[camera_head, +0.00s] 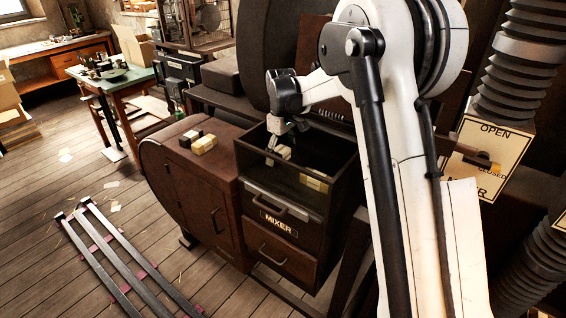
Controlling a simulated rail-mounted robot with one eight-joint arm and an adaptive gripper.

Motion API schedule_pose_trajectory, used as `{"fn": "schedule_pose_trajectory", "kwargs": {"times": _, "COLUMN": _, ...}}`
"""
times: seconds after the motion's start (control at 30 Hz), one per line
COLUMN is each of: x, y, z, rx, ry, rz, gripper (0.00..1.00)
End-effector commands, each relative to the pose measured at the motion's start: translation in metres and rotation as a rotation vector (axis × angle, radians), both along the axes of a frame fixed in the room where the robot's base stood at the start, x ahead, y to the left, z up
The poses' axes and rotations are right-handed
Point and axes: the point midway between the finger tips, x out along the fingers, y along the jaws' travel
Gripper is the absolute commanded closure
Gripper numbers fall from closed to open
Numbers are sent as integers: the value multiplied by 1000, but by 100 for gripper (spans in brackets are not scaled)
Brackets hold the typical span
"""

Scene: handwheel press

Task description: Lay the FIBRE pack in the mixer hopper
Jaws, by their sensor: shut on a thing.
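The mixer hopper (244,160) is a dark open-topped box with a MIXER label on its front. My gripper (276,141) is over the hopper's left part, pointing down, and shut on a small pale pack (284,153). That pack is at the hopper's opening; I cannot tell if it touches anything below. Its label is too small to read, so I cannot tell if it is the FIBRE pack. My arm hides the area right of the hopper.
A cream pack (204,145) and a dark-and-white pack (188,139) lie on the brown cabinet (178,160) left of the hopper. A sign (494,146) with OPEN and CLOSED and a lever is at the right. Metal rails (118,262) lie on the floor.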

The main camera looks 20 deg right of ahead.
Motion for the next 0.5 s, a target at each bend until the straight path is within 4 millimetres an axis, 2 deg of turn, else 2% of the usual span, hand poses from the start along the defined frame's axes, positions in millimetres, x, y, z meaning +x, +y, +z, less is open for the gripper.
{"fn": "schedule_pose_trajectory", "kwargs": {"times": 0.13, "x": 0, "y": 0, "z": -10, "rx": 0, "ry": 0, "rz": 0, "gripper": 44}}
{"fn": "schedule_pose_trajectory", "kwargs": {"times": 0.33, "x": 0, "y": 0, "z": -36, "rx": 0, "ry": 0, "rz": 0, "gripper": 44}}
{"fn": "schedule_pose_trajectory", "kwargs": {"times": 0.5, "x": 0, "y": 0, "z": -39, "rx": 0, "ry": 0, "rz": 0, "gripper": 44}}
